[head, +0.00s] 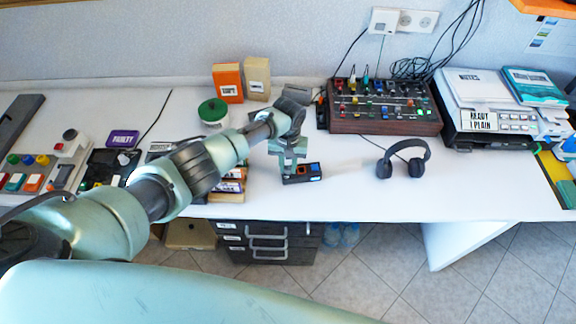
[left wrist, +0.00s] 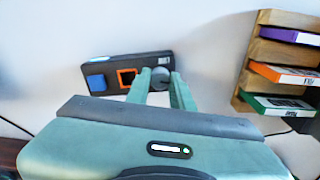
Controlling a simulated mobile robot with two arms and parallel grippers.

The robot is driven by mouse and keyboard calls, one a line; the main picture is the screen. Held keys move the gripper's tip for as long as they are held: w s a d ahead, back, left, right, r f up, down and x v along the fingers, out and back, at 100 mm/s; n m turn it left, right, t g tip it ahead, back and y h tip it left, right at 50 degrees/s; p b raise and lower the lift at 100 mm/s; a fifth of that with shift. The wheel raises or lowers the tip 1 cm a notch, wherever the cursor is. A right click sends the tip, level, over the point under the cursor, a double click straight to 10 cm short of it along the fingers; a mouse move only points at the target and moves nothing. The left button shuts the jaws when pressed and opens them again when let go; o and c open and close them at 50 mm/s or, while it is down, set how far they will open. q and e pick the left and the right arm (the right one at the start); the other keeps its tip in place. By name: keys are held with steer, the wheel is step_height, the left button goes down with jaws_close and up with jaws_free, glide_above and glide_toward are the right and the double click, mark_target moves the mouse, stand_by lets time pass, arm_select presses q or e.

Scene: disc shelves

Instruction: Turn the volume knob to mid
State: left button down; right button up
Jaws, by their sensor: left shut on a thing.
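A small black box (head: 305,174) with a blue button lies near the table's front edge in the head view. In the left wrist view the box (left wrist: 108,78) shows its blue button, an orange-framed square and a round grey volume knob (left wrist: 160,74) at its right end. My left gripper (head: 288,173) reaches down onto the box's left end. In the left wrist view my left gripper (left wrist: 161,84) has one finger on each side of the knob and is shut on it. The fingers hide part of the knob, and its setting cannot be read. My right gripper is not in view.
A rack of disc cases (left wrist: 285,66) stands close to the right in the left wrist view. Black headphones (head: 404,160) and a mixer (head: 385,110) are right of the box. A green-lidded tub (head: 213,112) stands behind my arm.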

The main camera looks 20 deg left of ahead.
arm_select(q)
steer(key=m, duration=0.3)
steer(key=shift+m, duration=0.4)
steer(key=m, duration=0.3)
steer(key=shift+m+b, duration=0.3)
steer(key=shift+b, duration=0.1)
steer(key=m, duration=0.3)
steer(key=shift+m, duration=0.3)
steer(key=shift+m+b, duration=0.35)
steer(key=shift+m, duration=1.45)
steer(key=c, duration=1.2)
jaws_free()
steer(key=shift+r, duration=0.15)
